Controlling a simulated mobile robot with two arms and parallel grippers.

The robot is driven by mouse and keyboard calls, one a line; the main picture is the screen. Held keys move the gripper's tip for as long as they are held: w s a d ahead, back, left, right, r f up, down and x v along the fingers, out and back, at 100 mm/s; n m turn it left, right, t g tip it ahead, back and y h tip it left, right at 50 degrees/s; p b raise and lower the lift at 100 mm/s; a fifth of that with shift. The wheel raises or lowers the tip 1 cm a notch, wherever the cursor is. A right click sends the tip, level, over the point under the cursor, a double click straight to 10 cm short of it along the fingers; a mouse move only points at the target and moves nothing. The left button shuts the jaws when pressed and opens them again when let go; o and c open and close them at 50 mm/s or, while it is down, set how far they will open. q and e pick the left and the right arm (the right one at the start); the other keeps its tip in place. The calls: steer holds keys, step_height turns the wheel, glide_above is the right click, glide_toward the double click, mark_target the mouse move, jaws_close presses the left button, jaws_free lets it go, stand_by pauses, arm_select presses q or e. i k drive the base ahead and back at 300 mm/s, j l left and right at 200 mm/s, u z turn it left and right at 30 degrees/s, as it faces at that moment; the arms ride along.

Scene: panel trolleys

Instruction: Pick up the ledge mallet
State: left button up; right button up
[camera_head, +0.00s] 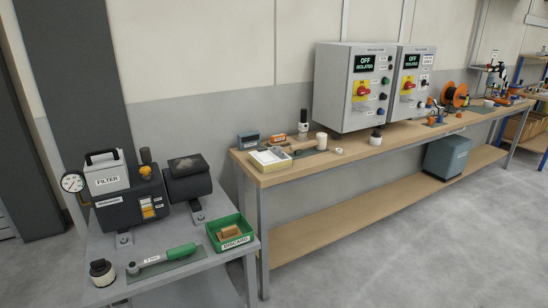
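No thing in view is clearly labelled as the ledge mallet. A mallet-like tool (321,141) with a pale, upright cylindrical head lies near the left end of the long wooden bench (275,178). A green-handled tool (180,251) with a grey shaft lies on a dark mat on the grey table (205,275) at the lower left. It is too small to tell its exact kind. Neither of my grippers is in view.
A green bin (216,244) with a brown block, a dark machine with a filter box (107,180) and a dark round jar (102,272) stand on the grey table. Floor is free at the lower right.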

mark_target(320, 143)
steer(key=i+l+z, duration=0.55)
steer(key=i, duration=0.25)
steer(key=i+l+z, duration=0.15)
steer(key=i+z, duration=0.15)
steer(key=i, duration=0.15)
steer(key=i+z, duration=0.3)
steer(key=i, duration=0.15)
steer(key=i+l+u, duration=0.1)
steer(key=i+u, duration=0.25)
steer(key=i, duration=0.15)
steer(key=i+l+u, duration=0.3)
steer(key=i, duration=0.2)
